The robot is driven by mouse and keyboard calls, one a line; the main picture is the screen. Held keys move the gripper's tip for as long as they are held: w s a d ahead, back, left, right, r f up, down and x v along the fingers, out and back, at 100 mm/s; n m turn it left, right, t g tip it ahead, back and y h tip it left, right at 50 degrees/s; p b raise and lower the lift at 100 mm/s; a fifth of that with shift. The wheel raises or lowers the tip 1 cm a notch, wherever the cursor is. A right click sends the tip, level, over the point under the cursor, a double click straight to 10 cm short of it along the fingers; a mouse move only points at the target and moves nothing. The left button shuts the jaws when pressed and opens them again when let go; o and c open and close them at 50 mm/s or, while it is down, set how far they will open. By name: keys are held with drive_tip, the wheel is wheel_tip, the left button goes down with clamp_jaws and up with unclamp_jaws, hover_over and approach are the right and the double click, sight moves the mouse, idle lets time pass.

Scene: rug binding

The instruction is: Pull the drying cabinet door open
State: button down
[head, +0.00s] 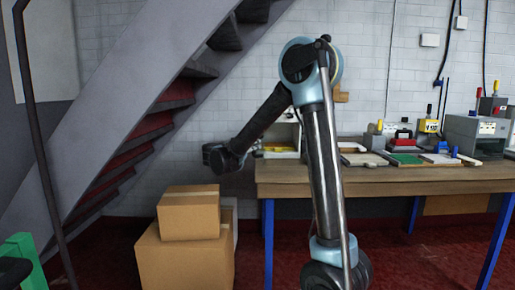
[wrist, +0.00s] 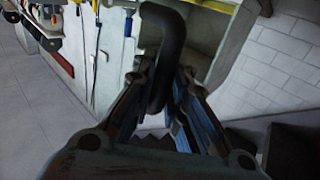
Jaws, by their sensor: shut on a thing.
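My gripper (wrist: 165,85) is shut on a thick black bent bar handle (wrist: 165,35), which runs down between its two fingers in the wrist view. Behind the handle is a pale box-like body that looks like the drying cabinet (wrist: 235,45). I cannot tell clearly which panel is its door or how far it stands open. In the head view my gripper (head: 222,158) is a dark shape at the bench's left end, and the handle cannot be made out. A pale housing (head: 284,137) stands on the bench, partly hidden by my arm.
The wooden bench (head: 410,178) carries trays, tools and a grey machine (head: 474,132). Two stacked cardboard boxes (head: 188,218) stand on the floor below my gripper. A staircase (head: 130,120) rises behind on the left. Red floor shows at the front right.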

drive_tip(key=shift+w+a+r, duration=0.1)
drive_tip(key=shift+a+r, duration=0.15)
drive_tip(key=shift+r, duration=0.05)
drive_tip(key=c, duration=1.6)
unclamp_jaws()
drive_tip(key=shift+w, duration=0.1)
drive_tip(key=shift+d, duration=0.1)
drive_tip(key=v, duration=1.2)
drive_tip(key=shift+f, duration=0.25)
drive_tip(key=shift+w, duration=0.1)
